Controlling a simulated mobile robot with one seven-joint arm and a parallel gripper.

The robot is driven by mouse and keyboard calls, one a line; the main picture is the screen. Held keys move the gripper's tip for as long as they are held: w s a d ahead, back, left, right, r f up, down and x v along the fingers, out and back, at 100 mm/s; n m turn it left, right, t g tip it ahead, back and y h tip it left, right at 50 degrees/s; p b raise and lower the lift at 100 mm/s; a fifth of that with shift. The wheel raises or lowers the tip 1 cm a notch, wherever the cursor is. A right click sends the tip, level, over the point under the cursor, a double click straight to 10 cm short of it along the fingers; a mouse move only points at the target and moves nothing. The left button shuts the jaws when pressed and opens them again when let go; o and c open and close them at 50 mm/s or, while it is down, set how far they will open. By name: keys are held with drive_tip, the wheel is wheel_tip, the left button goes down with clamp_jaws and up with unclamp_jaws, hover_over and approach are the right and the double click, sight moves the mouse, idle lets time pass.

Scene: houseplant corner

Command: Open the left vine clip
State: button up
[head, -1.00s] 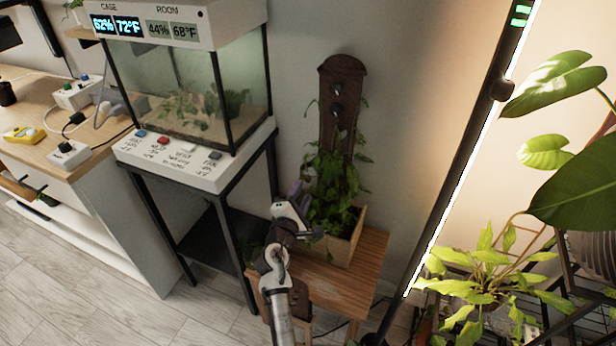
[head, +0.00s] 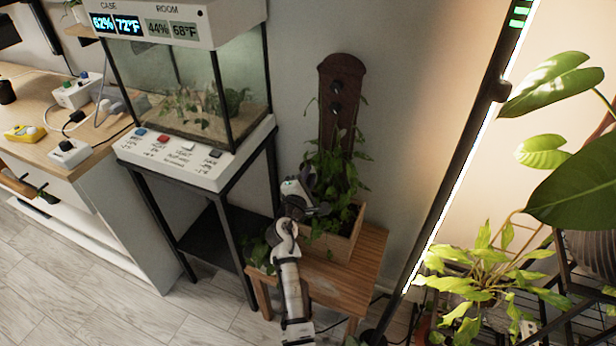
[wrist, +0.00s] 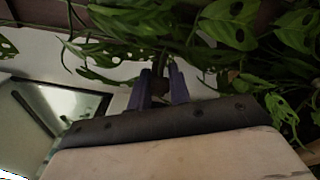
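A dark wooden board (head: 341,85) with two dark round fittings stands upright behind a wooden planter box (head: 340,243). A leafy vine (head: 338,172) grows up from the box over the board's lower part. I cannot make out the left vine clip with certainty. My gripper (head: 308,178) is at the vine's left side, above the box, and leaves partly hide its tips. In the wrist view, the purple fingers (wrist: 160,80) are parted among the leaves. A small dark thing shows between them, and I cannot tell whether they touch it.
The planter stands on a small wooden table (head: 355,285). A glass terrarium (head: 190,95) on a black stand is close on the left. A slanted lit lamp pole (head: 455,185) and a large-leaved plant (head: 580,150) stand on the right.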

clamp_jaws()
drive_tip(key=shift+f, duration=0.1)
drive_tip(key=shift+a+b, duration=0.1)
drive_tip(key=shift+b, duration=0.4)
drive_tip(key=m+h+b, duration=0.1)
drive_tip(key=a+g+h+b, duration=0.1)
drive_tip(key=b, duration=0.1)
drive_tip(key=shift+w+f+m+h, duration=0.2)
drive_tip(key=shift+w+m+h, duration=0.1)
drive_tip(key=shift+w+m, duration=0.1)
drive_tip(key=m+g+h+b, duration=0.1)
drive_tip(key=m+h+b, duration=0.1)
drive_tip(key=shift+w+a+r+g+h, duration=0.1)
drive_tip(key=shift+w+a+g+h, duration=0.2)
drive_tip(key=shift+a+g, duration=0.1)
drive_tip(key=shift+w+a+r+m+g+h+b, duration=0.1)
drive_tip(key=shift+w+a+m+g+h+b, duration=0.1)
drive_tip(key=shift+m+g+h+b, duration=0.4)
drive_tip(key=shift+w+a+r+m+g+h+b, duration=0.1)
drive_tip(key=shift+w+m+g+h+b, duration=0.1)
drive_tip(key=shift+m+g+h+b, duration=0.35)
drive_tip(key=shift+h, duration=0.25)
